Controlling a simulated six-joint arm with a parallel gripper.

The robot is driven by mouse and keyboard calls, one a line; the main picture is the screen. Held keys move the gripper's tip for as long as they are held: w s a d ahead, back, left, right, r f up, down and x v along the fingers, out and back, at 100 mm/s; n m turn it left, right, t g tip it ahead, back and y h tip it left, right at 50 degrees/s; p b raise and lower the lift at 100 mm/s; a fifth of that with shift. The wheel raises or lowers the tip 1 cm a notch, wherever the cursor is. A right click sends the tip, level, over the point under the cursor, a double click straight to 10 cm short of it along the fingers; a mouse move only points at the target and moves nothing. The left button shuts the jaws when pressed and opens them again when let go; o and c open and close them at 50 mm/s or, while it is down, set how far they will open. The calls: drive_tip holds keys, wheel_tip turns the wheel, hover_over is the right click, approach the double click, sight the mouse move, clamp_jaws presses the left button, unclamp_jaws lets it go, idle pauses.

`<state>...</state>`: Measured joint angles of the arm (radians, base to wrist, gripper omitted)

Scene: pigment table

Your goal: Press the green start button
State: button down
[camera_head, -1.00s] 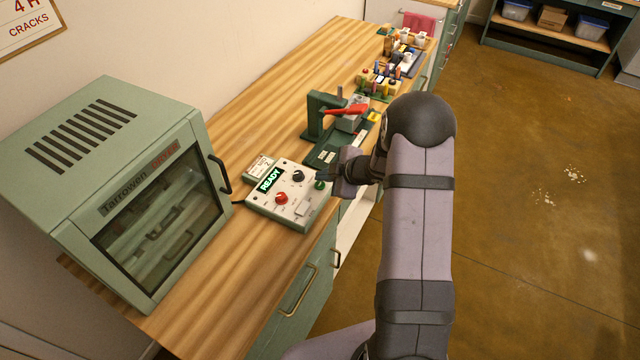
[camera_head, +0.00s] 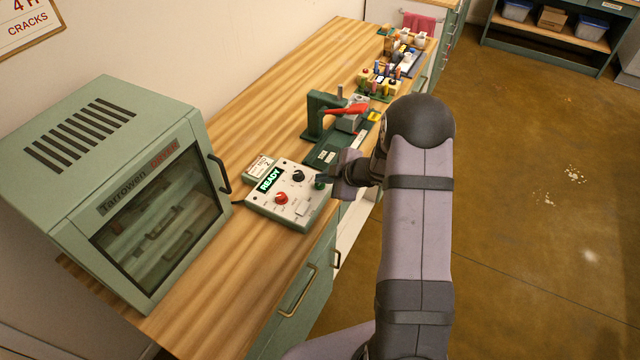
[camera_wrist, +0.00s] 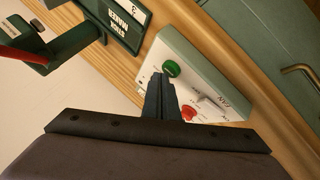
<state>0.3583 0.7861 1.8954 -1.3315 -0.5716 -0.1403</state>
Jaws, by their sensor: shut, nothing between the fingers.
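The green start button (camera_head: 320,184) sits near the right corner of a pale control box (camera_head: 262,207) whose display reads READY. In the wrist view the round green button (camera_wrist: 172,68) shows just beyond my fingertips. My gripper (camera_head: 322,178) is shut and empty, its tips right at the button in the head view and partly covering it. In the wrist view my gripper (camera_wrist: 161,76) points at the near edge of the button. I cannot tell whether the tips touch it. A red knob (camera_head: 281,198) and a dark knob (camera_head: 298,176) are on the same panel.
A green oven-like cabinet (camera_head: 140,190) stands to the left of the box. A green press with a red lever (camera_head: 344,110) stands behind it, with racks of small items farther back. Bare wooden bench (camera_head: 200,320) lies in front, ending at the drawers.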

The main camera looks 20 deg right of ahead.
sight(323, 187)
drive_tip(key=shift+f+b, duration=0.35)
drive_tip(key=shift+f, duration=0.15)
idle(0.5)
drive_tip(key=shift+r, duration=0.2)
drive_tip(key=shift+r+p, duration=0.75)
drive_tip(key=shift+p, duration=0.25)
wheel_tip(323, 187, up, 5)
drive_tip(key=p, duration=0.5)
idle(0.7)
